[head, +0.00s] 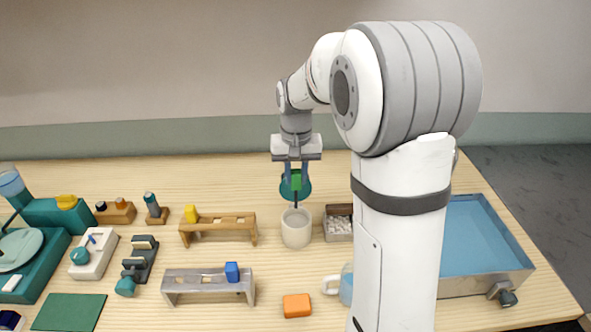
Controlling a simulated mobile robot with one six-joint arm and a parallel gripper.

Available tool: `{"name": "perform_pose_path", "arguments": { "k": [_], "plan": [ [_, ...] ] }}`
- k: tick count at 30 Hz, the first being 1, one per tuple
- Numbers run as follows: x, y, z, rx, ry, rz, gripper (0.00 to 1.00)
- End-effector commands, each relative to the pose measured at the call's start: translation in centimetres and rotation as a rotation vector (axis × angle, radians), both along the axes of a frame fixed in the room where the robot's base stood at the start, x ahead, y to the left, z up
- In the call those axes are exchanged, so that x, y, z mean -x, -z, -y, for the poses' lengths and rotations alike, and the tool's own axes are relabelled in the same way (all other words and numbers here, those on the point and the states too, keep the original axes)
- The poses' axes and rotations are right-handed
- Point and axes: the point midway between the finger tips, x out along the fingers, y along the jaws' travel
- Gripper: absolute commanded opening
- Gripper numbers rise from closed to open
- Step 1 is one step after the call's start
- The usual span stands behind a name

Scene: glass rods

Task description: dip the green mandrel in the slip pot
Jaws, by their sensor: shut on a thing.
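My gripper (296,170) points straight down near the middle of the table. It is shut on the green mandrel (296,182), around its green block-like grip. A thin dark rod runs down from the grip, and its lower end overlaps the mouth of a pale, round slip pot (296,231). I cannot tell whether the tip is inside the pot or just above it. The mandrel looks upright. A teal round thing shows behind the mandrel and gripper fingers; its full shape is hidden.
A wooden rack (218,226) with a yellow block and a grey rack (208,283) with a blue block stand left. A small box of white pieces (339,228) is close right of the pot. An orange block (297,306) lies in front. My arm hides part of a blue tray (475,240).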

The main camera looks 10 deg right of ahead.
Motion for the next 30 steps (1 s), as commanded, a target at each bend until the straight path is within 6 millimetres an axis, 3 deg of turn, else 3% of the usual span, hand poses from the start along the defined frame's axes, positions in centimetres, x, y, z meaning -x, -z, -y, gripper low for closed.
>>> {"name": "perform_pose_path", "arguments": {
  "k": [1,21,30],
  "plan": [
    [0.0,1.1,0.0,0.000,0.001,-0.001,0.01],
    [0.0,9.0,0.2,0.000,0.005,0.000,0.01],
    [0.0,10.9,0.3,0.000,0.005,0.002,0.01]
  ]
}}
